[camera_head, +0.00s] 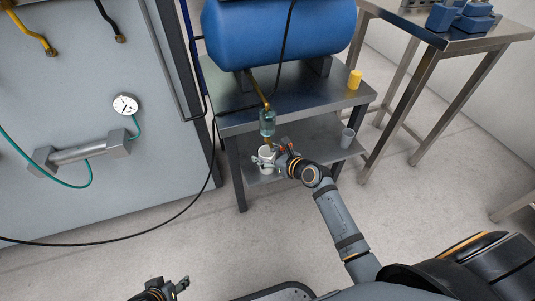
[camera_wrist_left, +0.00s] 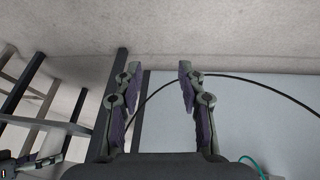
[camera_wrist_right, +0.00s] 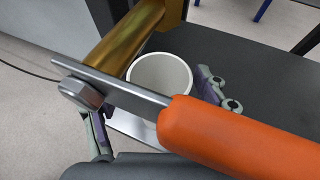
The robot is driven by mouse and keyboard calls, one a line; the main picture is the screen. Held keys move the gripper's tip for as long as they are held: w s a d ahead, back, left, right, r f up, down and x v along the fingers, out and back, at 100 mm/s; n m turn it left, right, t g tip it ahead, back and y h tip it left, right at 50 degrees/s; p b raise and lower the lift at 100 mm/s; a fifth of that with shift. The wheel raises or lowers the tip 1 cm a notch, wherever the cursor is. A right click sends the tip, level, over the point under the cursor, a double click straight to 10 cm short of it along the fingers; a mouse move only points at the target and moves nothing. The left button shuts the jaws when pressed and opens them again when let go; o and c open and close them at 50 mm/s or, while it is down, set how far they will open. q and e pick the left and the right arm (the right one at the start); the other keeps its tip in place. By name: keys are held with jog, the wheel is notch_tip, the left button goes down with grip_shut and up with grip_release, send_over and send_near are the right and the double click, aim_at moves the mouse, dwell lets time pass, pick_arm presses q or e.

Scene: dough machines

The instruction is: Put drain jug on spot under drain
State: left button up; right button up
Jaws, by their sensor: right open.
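A white, open-topped jug (camera_head: 266,155) stands on the lower shelf of the steel stand, below the tank's drain. My right gripper (camera_head: 268,160) is at the jug. In the right wrist view the jug (camera_wrist_right: 160,72) shows between the open fingers (camera_wrist_right: 155,100); contact cannot be told. The brass drain pipe (camera_wrist_right: 122,38) and a steel lever with an orange grip (camera_wrist_right: 235,135) cross in front and hide part of the jug and gripper. The marked spot is not visible. My left gripper (camera_head: 174,287) is low in the head view, open and empty between its fingers (camera_wrist_left: 158,75).
A blue tank (camera_head: 278,32) lies on the stand (camera_head: 225,122). A grey cabinet with a gauge (camera_head: 126,104) stands left.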

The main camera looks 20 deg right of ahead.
jog(key=shift+r, duration=0.2)
pick_arm(q)
notch_tip(320, 180, up, 6)
jog(key=s+a+g+y+p, duration=0.1)
jog(key=a+g+p, duration=0.1)
jog(key=p, duration=0.3)
jog(key=shift+s+g, duration=0.25)
jog(key=shift+g, duration=0.25)
pick_arm(e)
jog(key=v, duration=1.2)
pick_arm(q)
jog(key=shift+a, duration=0.1)
pick_arm(e)
jog(key=shift+a, duration=0.1)
jog(key=s+a+f+n+g+h, duration=0.25)
jog(key=s+f+n+g, duration=0.5)
jog(key=n, duration=1.15)
jog(key=s+d+f+n+g+h, duration=0.1)
jog(key=s+n, duration=0.5)
jog(key=s+d+f+n+g+h, duration=0.1)
jog(key=s+d+n+g+h, duration=0.1)
jog(key=s+n, duration=0.4)
jog(key=shift+s+f+n, duration=0.4)
jog(key=shift+s, duration=0.1)
